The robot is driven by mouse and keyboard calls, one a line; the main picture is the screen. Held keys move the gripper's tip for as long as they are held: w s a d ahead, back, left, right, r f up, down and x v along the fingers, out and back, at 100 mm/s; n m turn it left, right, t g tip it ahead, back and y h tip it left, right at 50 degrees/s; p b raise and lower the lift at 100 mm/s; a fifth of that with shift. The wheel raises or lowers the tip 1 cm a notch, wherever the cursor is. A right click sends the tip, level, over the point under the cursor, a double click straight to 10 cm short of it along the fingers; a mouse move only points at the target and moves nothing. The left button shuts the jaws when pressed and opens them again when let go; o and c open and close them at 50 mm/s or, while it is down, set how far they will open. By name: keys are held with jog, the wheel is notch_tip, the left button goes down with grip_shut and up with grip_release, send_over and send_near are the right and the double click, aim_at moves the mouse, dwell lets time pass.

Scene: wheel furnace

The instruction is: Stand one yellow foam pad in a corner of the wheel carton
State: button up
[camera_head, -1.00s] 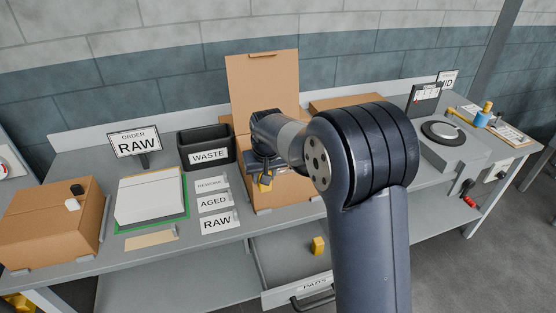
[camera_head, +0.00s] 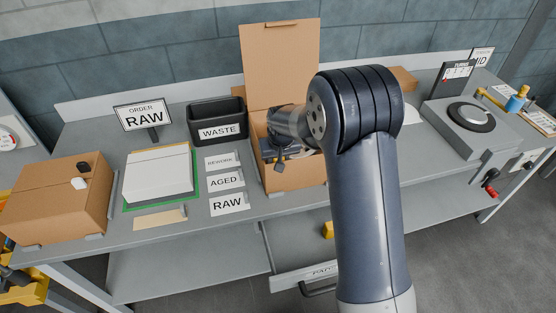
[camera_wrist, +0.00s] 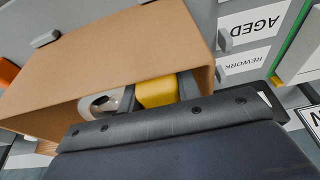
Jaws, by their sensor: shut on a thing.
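The wheel carton (camera_head: 300,178) stands open on the bench with its lid flap upright at the back. My gripper (camera_head: 277,157) is at the carton's front left, partly hidden by my wrist. In the wrist view, my gripper (camera_wrist: 158,90) is shut on a yellow foam pad (camera_wrist: 155,95). The pad is just inside the carton's wall (camera_wrist: 120,60), near the corner on the label side. The wall hides part of the pad, so I cannot tell whether it touches the floor. A grey rounded part (camera_wrist: 100,103) shows inside the carton beside the pad.
A black waste bin (camera_head: 217,112) stands close to the carton's left. The REWORK, AGED and RAW labels (camera_head: 227,181) lie in front of it. Below, an open drawer (camera_head: 300,277) shows another yellow piece (camera_head: 328,230). A closed carton (camera_head: 50,205) sits at far left.

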jog(key=shift+f, duration=0.75)
jog(key=shift+f+b, duration=0.6)
jog(key=o, duration=0.7)
jog(key=shift+c, duration=0.2)
jog(key=shift+r+p, duration=0.55)
jog(key=shift+p, duration=0.05)
jog(key=b+v, duration=0.1)
jog(key=v, duration=1.1)
